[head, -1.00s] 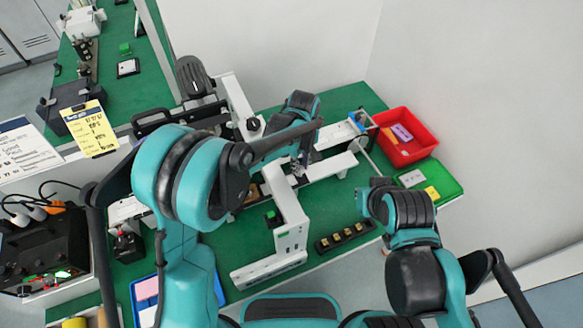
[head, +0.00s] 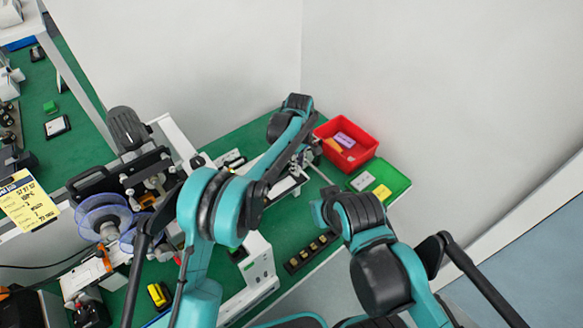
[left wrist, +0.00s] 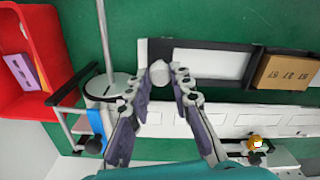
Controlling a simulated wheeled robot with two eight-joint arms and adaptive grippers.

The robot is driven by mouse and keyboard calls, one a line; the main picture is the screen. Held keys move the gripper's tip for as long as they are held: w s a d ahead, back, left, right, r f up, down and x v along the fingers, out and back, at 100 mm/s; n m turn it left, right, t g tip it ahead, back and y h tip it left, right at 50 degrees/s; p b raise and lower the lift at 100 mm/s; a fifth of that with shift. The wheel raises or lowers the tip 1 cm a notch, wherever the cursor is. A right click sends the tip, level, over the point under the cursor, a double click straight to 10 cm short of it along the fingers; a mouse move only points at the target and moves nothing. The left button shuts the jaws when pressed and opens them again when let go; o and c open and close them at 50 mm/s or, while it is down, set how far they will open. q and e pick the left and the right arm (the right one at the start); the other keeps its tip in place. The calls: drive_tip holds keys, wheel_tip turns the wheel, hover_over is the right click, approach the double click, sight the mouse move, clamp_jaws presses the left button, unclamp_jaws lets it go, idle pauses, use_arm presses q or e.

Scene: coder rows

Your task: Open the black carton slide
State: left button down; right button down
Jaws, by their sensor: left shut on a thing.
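My left gripper (left wrist: 165,85) reaches over the machine. In the left wrist view its two fingers stand on either side of a pale round knob (left wrist: 160,72) and are shut on it. The knob sits at the end of the black slide (left wrist: 205,47), a dark frame around a white strip.
A red bin (head: 362,153) with a purple piece stands at the back right, beside a green tray (head: 396,180). A dark strip with several small brass-coloured parts (head: 312,252) lies near the front edge. A yellow-and-black item (head: 160,295) is at lower left.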

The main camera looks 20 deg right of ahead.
idle(0.3)
use_arm(q)
drive_tip(key=c, duration=1.3)
unclamp_jaws()
drive_tip(key=shift+c, duration=0.2)
wheel_tip(320, 180, up, 12)
